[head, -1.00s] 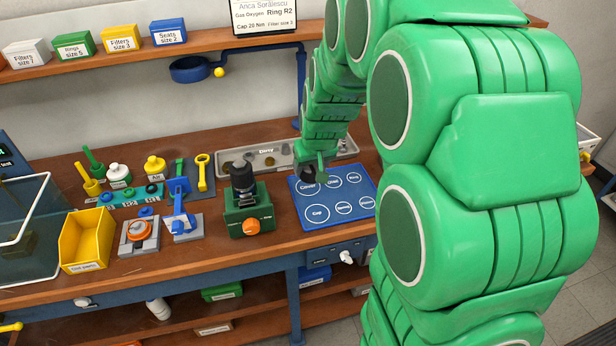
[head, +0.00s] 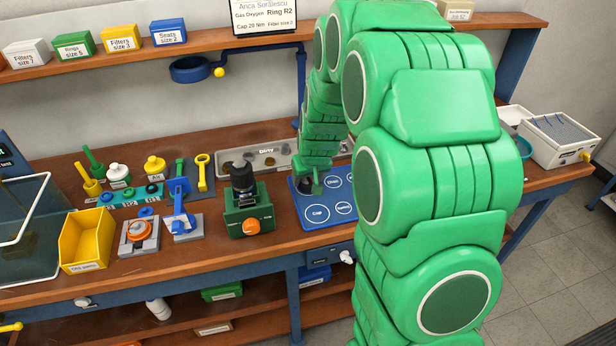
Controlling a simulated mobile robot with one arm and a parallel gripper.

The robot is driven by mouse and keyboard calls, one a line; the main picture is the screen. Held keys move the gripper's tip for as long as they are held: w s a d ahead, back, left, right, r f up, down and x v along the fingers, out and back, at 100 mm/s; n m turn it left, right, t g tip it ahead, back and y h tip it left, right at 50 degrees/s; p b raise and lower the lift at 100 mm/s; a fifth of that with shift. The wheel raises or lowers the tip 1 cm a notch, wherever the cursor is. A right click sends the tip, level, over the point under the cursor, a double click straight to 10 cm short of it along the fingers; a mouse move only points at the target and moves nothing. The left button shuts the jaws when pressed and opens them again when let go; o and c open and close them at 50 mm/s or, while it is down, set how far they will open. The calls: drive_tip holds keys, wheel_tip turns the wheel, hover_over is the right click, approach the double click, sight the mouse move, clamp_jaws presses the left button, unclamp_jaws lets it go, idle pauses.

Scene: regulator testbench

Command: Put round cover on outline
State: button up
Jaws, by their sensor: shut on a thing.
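The blue mat (head: 328,216) on the bench has white round outlines, among them Cap (head: 318,213) at the front left. The Cover outline, at the mat's back left, is hidden behind my gripper and what it holds. My gripper (head: 313,184) points down over that corner, shut on a small dark round piece (head: 304,187), which seems to be the round cover. The piece is low, at or just above the mat; I cannot tell whether it touches. My arm hides the mat's right part.
A green stand (head: 247,217) with a black body and orange knob is left of the mat. The grey Dirty tray (head: 265,160) lies behind. A yellow bin (head: 86,240) and tools are further left. A white box (head: 558,140) stands at the right.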

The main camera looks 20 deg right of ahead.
drive_tip(key=shift+f, duration=0.15)
drive_tip(key=o, duration=1)
drive_tip(key=shift+o, duration=0.2)
drive_tip(key=shift+v, duration=0.95)
drive_tip(key=v, duration=1)
drive_tip(key=s+a+r+g, duration=0.1)
drive_tip(key=s+r+g, duration=0.1)
drive_tip(key=s, duration=1)
drive_tip(key=s+a+r+g, duration=0.1)
drive_tip(key=s+r+g, duration=0.1)
drive_tip(key=s, duration=1)
drive_tip(key=s+a+r+g, duration=0.2)
drive_tip(key=s, duration=1)
drive_tip(key=shift+s+m, duration=0.3)
drive_tip(key=shift+s, duration=0.05)
drive_tip(key=shift+r, duration=0.1)
